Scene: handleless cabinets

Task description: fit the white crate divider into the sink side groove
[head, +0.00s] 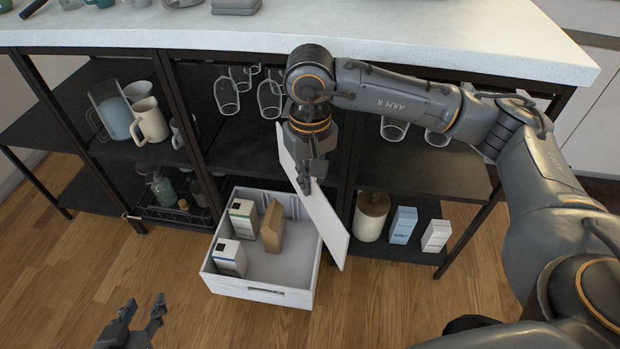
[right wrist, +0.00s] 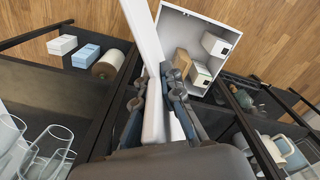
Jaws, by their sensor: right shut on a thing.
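The white crate divider (head: 327,224) is a flat panel held slanted in my right gripper (head: 306,184). In the head view it overlaps the right side of the white crate (head: 262,291); whether they touch I cannot tell. In the right wrist view the divider (right wrist: 143,30) passes between the shut fingers (right wrist: 160,88) and stretches up beside the crate (right wrist: 228,30). The crate stands low in front of the shelf and holds two white cartons (head: 230,256) and a brown package (head: 272,227). I cannot make out the groove. My left gripper (head: 143,312) is open and empty above the floor.
Dark shelf posts (head: 352,150) stand behind the crate. Glasses (head: 268,98) and jugs (head: 148,120) sit on the upper shelf. A canister (head: 370,216) and small boxes (head: 403,225) stand on the lower shelf at right. The floor (head: 90,260) to the crate's left is clear.

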